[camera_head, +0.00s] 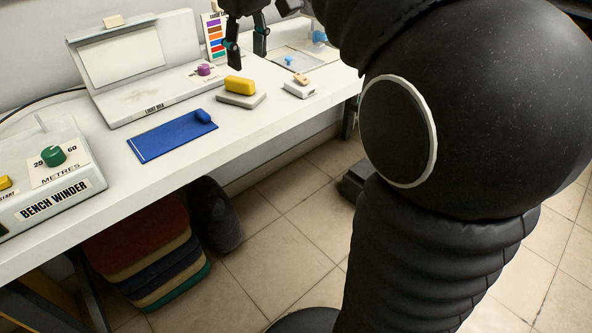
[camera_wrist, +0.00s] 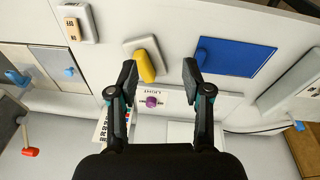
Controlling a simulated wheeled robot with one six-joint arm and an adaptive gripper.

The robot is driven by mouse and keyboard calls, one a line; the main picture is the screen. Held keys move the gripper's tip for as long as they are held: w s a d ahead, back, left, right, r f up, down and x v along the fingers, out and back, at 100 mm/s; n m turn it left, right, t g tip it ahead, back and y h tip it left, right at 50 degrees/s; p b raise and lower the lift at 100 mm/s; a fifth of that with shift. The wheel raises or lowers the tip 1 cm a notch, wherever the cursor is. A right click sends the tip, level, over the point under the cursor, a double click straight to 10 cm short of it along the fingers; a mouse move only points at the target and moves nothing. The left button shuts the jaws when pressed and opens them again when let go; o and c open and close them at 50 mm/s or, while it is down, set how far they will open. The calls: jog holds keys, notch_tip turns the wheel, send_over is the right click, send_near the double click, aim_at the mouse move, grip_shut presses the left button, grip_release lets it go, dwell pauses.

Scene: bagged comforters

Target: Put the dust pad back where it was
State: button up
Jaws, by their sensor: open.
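A yellow block (camera_head: 240,85), which I take for the dust pad, lies on a flat pale grey base (camera_head: 241,99) on the white bench. In the wrist view the yellow block (camera_wrist: 146,62) shows between my fingers, nearer the left one, with the grey base (camera_wrist: 130,46) beneath it. My gripper (camera_head: 246,58) is open and empty, above and behind the block in the head view. In the wrist view its fingertips (camera_wrist: 159,70) are wide apart, and I see no contact with the block. The gripper's upper part is cut off by the head view's top edge.
A light box (camera_head: 150,95) with a purple knob (camera_head: 204,70) stands behind. A blue mat (camera_head: 173,136) lies left of the base, and a small white block (camera_head: 300,90) right of it. The bench winder (camera_head: 50,180) is at the far left. Folded pads (camera_head: 150,255) are stacked below.

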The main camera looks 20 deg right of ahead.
jog(key=s+f+m+t, duration=0.3)
jog(key=s+f+m, duration=0.2)
jog(key=s+f, duration=1.4)
jog(key=shift+s+t, duration=0.3)
jog(key=shift+s, duration=0.55)
